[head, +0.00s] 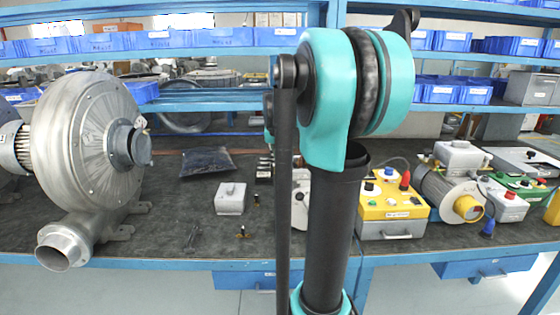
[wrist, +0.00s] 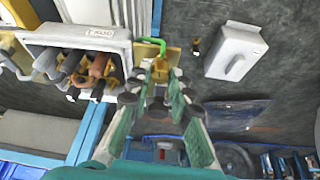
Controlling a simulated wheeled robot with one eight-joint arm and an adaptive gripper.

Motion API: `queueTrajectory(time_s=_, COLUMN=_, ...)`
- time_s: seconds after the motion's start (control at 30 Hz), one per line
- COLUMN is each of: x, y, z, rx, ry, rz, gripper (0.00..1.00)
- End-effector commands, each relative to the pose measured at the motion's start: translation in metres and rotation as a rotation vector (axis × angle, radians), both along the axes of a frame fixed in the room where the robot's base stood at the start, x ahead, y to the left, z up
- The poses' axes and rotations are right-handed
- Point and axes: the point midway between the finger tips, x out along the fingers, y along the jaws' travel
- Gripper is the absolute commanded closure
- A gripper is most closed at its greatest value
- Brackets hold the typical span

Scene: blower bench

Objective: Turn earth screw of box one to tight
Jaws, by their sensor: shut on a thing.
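In the wrist view an open light-grey terminal box (wrist: 120,52), with a label on its rim, holds brown and orange leads on its terminals. A brass-coloured earth screw (wrist: 160,66) sits on a tan plate beside the box, with a green wire (wrist: 152,42) looping to it. My gripper (wrist: 160,84) is shut on the earth screw, its fingertips partly covering it. Whether the screw is tight cannot be told. In the head view my arm hides my gripper and most of a pale box (head: 300,203) behind it.
A grey cover (wrist: 237,52) lies on the dark bench beside a small brass part (wrist: 195,46). A large blower (head: 85,145) stands at the left. A yellow control box (head: 392,208) and a motor (head: 450,190) stand at the right.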

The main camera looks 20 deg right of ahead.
Motion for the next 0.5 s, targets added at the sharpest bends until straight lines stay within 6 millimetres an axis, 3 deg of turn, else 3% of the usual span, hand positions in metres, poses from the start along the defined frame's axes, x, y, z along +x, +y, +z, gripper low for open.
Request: queueTrajectory(time_s=0.5, x=0.0037, y=0.0043, z=0.0001, rx=-0.001, ry=0.001, rz=-0.488, gripper=1.00)
